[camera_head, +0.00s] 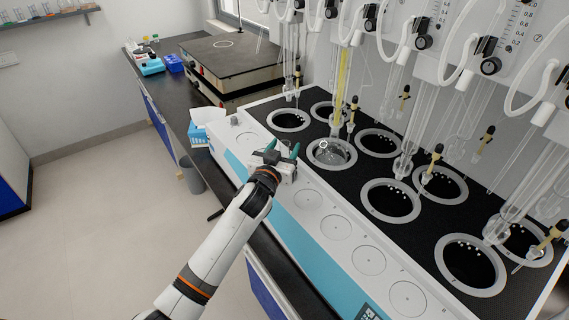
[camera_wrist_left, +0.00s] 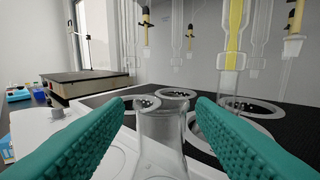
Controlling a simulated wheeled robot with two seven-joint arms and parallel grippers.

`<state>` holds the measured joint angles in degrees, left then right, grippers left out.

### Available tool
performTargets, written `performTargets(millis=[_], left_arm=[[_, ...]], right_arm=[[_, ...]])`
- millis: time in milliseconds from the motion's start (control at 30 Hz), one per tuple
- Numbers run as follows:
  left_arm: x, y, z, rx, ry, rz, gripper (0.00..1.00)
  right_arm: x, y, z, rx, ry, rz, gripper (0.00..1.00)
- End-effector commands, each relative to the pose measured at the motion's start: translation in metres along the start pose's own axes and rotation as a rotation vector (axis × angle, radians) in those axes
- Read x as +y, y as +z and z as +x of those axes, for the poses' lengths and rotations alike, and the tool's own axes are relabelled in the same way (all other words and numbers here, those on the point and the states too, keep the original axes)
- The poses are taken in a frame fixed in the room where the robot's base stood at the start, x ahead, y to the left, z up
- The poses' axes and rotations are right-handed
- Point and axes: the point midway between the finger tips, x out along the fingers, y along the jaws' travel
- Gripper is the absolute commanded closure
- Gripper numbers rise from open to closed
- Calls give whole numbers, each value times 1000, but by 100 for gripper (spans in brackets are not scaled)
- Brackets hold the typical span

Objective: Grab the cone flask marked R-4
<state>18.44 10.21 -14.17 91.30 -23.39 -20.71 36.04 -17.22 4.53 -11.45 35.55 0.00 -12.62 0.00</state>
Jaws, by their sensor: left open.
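My left gripper (camera_head: 283,149) is open over the white front ledge of the distiller. In the left wrist view its two teal fingers stand apart on either side of a clear cone flask (camera_wrist_left: 161,140). The flask looks upright, with its neck between the fingertips and a visible gap on both sides. Its lower part runs out of the bottom of that view. No R-4 marking is readable. In the head view the gripper largely hides this spot. My right gripper is not in view.
The white ledge (camera_head: 334,227) bears a row of marked circles. Behind it are several ringed wells in a black top; one holds clear glassware (camera_head: 330,153) under a yellow-filled column (camera_head: 342,82). A blue and white box (camera_head: 200,134) and a hotplate (camera_head: 226,58) stand beyond.

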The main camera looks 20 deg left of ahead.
Motion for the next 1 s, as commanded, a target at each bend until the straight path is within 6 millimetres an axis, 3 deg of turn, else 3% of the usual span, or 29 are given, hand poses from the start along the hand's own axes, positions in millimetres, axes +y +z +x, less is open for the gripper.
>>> performTargets(millis=[333, 633, 1000], left_arm=[[0, -1, 8, 1, 0, -1, 51], [0, -1, 8, 1, 0, -1, 100], [0, 0, 8, 0, 0, 0, 100]], right_arm=[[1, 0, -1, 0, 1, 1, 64], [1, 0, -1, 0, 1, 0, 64], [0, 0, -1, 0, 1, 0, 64]])
